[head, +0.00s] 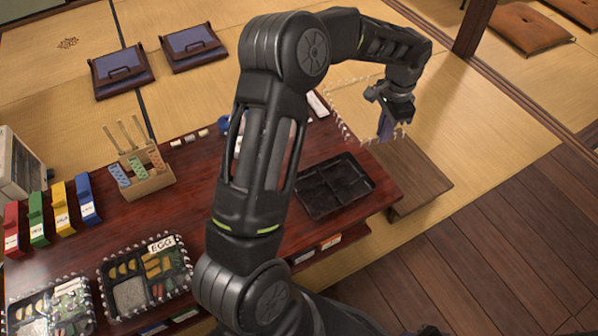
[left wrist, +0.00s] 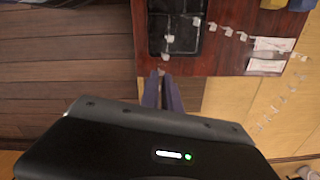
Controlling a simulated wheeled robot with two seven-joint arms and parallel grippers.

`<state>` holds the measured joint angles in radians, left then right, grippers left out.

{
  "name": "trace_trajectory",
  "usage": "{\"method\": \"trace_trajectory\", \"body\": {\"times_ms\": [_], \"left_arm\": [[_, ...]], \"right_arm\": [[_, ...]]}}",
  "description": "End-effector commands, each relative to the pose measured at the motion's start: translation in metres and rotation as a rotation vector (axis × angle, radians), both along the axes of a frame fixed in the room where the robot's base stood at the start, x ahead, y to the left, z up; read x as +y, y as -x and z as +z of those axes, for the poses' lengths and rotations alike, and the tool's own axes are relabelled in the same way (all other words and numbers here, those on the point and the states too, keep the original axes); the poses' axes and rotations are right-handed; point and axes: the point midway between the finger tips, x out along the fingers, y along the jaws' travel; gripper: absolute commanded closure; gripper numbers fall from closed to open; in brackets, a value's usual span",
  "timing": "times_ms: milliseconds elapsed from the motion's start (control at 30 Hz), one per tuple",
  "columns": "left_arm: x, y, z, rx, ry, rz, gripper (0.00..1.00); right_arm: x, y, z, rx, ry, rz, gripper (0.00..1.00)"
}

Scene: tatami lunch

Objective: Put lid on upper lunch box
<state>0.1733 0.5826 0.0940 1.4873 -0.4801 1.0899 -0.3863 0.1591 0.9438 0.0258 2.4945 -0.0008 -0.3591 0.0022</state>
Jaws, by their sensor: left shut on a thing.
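My left gripper (head: 385,127) is raised beyond the right end of the table, fingers pointing down. It is shut on a clear lid (head: 345,112), of which I mainly see the white beaded edge. The fingers also show in the left wrist view (left wrist: 164,92), with beads of the lid (left wrist: 228,31) spreading past them. An empty black compartment lunch box (head: 312,203) lies on the table's right part. Two filled lunch boxes with white beaded edges stand at the left: one marked EGG (head: 122,252), one nearer the corner (head: 18,302). My right gripper is out of view.
The dark red table (head: 217,190) also carries a wooden holder (head: 155,184) and red, green, yellow and blue (head: 86,197) containers at the left. My left arm hides part of its middle. A low brown bench (head: 425,190) stands beside its right end.

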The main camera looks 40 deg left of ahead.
Motion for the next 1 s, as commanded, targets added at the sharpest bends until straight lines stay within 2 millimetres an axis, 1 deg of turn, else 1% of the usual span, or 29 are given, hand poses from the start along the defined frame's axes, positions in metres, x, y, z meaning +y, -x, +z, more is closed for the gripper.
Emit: {"method": "trace_trajectory", "body": {"times_ms": [33,67,100,167,200,267,300,333,400,500,600,700,1000], "left_arm": [[0.021,0.016,-0.012,0.01,-0.002,-0.098,1.0],[0.033,0.026,-0.02,0.012,-0.003,-0.175,1.0],[0.046,0.04,-0.031,0.016,-0.002,-0.282,1.0],[0.065,0.062,-0.046,0.021,-0.001,-0.447,1.0],[0.075,0.077,-0.055,0.022,-0.001,-0.556,1.0],[0.088,0.1,-0.067,0.024,0.003,-0.715,1.0],[0.096,0.115,-0.075,0.025,0.005,-0.815,1.0],[0.1,0.126,-0.079,0.024,0.007,-0.886,1.0],[0.106,0.148,-0.089,0.023,0.012,-1.035,1.0],[0.11,0.172,-0.099,0.018,0.018,-1.196,1.0],[0.112,0.186,-0.104,0.014,0.02,-1.295,1.0],[0.112,0.192,-0.106,0.012,0.02,-1.338,1.0],[0.112,0.192,-0.106,0.011,0.02,-1.345,1.0]], "right_arm": [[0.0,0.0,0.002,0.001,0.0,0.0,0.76],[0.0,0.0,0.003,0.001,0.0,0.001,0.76],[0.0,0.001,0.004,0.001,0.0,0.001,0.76],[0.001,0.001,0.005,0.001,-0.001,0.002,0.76],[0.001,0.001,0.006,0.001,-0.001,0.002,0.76],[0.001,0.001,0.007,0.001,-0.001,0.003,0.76],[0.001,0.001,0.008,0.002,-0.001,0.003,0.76],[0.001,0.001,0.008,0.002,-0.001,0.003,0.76],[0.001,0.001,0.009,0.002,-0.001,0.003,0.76],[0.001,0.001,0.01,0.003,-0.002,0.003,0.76],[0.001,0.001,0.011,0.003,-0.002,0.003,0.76],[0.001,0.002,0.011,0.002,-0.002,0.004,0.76],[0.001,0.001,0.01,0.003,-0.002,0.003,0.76]]}}
